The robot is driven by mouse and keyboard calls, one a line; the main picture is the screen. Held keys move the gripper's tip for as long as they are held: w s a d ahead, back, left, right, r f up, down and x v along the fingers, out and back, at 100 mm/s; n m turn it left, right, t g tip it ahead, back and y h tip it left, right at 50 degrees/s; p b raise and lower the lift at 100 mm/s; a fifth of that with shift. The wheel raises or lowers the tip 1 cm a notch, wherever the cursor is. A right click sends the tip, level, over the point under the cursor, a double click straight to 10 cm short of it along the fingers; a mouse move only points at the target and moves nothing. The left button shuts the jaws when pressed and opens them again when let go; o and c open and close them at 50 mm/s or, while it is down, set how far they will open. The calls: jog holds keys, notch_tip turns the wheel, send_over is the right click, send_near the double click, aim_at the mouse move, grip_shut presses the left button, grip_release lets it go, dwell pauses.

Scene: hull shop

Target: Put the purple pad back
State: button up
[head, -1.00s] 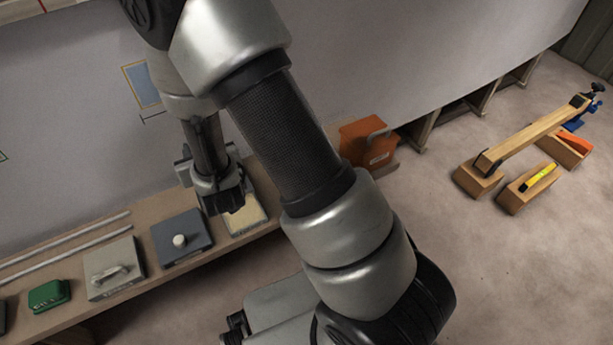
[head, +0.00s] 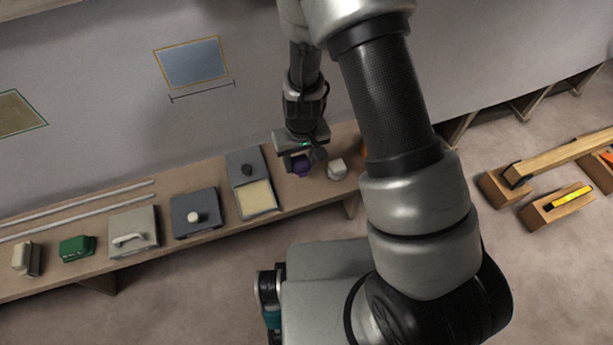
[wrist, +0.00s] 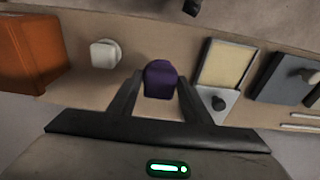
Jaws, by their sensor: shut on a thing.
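The purple pad (head: 301,166) is a small dark purple block near the right end of the long wooden shelf. It also shows in the wrist view (wrist: 160,79), between the two fingers. My gripper (head: 303,160) points down over the shelf and is shut on the purple pad. I cannot tell whether the pad touches the shelf. A tray with a cream-coloured bed (head: 257,198) and a grey part with a dark knob (head: 245,166) lies just left of the gripper. A white block (head: 337,169) stands just right of it.
Left along the shelf (head: 225,221) are a dark plate with a white knob (head: 195,213), a grey plate with a handle (head: 133,231), a green block (head: 77,247) and a beige block (head: 27,259). An orange box (wrist: 30,55) stands beyond the white block. The grey wall rises behind.

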aim_at(300, 182)
notch_tip(300, 182, down, 8)
jog(key=shift+r+b, duration=0.2)
jog(key=shift+b, duration=0.5)
jog(key=shift+f, duration=0.2)
jog(key=o, duration=1)
jog(key=shift+r, duration=0.1)
jog(key=shift+r, duration=0.1)
